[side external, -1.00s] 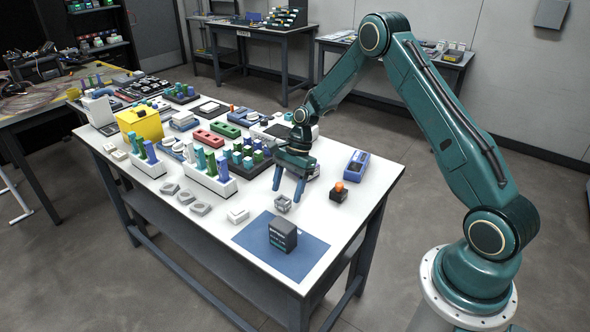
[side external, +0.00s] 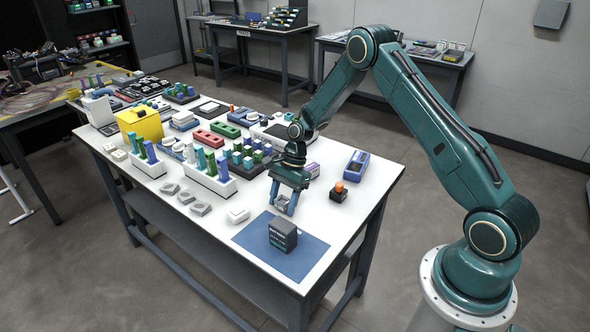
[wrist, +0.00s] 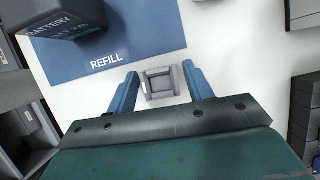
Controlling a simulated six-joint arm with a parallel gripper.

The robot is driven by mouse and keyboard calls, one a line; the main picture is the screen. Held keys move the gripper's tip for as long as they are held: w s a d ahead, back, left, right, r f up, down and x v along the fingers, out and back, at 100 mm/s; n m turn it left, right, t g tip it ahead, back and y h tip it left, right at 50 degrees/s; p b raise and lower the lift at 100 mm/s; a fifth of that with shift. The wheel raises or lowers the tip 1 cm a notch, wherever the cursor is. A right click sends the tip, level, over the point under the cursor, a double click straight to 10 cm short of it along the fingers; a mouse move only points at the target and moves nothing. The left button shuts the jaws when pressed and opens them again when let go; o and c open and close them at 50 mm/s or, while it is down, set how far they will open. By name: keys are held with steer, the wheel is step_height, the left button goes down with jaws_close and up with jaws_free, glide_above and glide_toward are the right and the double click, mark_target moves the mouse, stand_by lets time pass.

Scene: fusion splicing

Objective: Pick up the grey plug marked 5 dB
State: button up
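A small grey square piece (wrist: 160,83) with a raised frame lies on the white table between my fingers in the wrist view. It also shows, partly covered by the fingers, in the side view (side external: 281,206). No 5 dB marking is readable on it. My gripper (wrist: 160,73) is open, with one blue finger on each side of the piece and a gap visible on both sides. In the side view my gripper (side external: 282,204) points down and is low over the table. Whether the fingertips touch the table cannot be told.
A dark battery box (side external: 283,234) stands on the blue REFILL mat (side external: 308,262) in front of the piece. A black block with an orange top (side external: 338,191) and a blue-purple tray (side external: 357,163) stand to the right. Racks of coloured pegs (side external: 208,178) and grey pieces (side external: 200,208) lie left.

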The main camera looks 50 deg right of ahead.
mark_target(283, 202)
steer(key=c, duration=0.8)
steer(key=shift+o, duration=0.2)
steer(key=shift+r, duration=0.2)
step_height(283, 202, up, 20)
steer(key=shift+f, duration=0.15)
stand_by(0.3)
